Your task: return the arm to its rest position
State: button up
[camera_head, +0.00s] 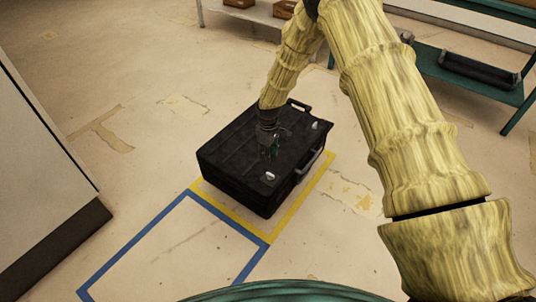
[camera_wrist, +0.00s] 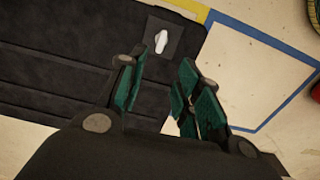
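My gripper (camera_head: 272,146) hangs at the end of my yellow arm, above the top of a black case (camera_head: 232,152). In the wrist view my gripper (camera_wrist: 160,92) has its green-padded fingers apart, with nothing between them. The case lies flat on the floor. Its dark ribbed lid (camera_wrist: 60,75) fills the left of the wrist view. Small white pieces sit on the case, one near its front corner (camera_head: 270,176) and one near its right corner (camera_head: 315,126). One white piece (camera_wrist: 161,41) shows just beyond the fingertips. I cannot tell the exact gap between fingers and lid.
Yellow tape (camera_head: 287,217) borders the case and blue tape (camera_head: 136,237) marks an empty floor area in front. A white cabinet (camera_head: 40,170) stands at left. A green shelf (camera_head: 455,62) holding a dark item stands at back right. Open floor lies behind left.

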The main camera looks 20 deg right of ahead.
jog(key=shift+f, duration=0.1)
jog(key=s+a+f+m, duration=0.1)
jog(key=s+f, duration=0.3)
jog(key=s, duration=0.4)
jog(key=s+a+f+m+y, duration=0.15)
jog(key=s+f, duration=0.25)
jog(key=s, duration=0.4)
jog(key=s+f+m, duration=0.1)
jog(key=s+f, duration=0.3)
jog(key=s, duration=0.5)
jog(key=s+d+m, duration=0.1)
jog(key=s+m, duration=0.2)
jog(key=s, duration=1.2)
jog(key=s+d+r+m+h, duration=0.1)
jog(key=s+d+r+m, duration=0.15)
jog(key=s, duration=0.65)
notch_tip(320, 180, up, 23)
jog(key=p, duration=2.2)
jog(key=shift+a+r+n, duration=0.2)
jog(key=shift+a+n, duration=0.05)
jog(key=shift+n, duration=0.15)
jog(key=shift+s+h, duration=0.1)
jog(key=shift+h, duration=0.15)
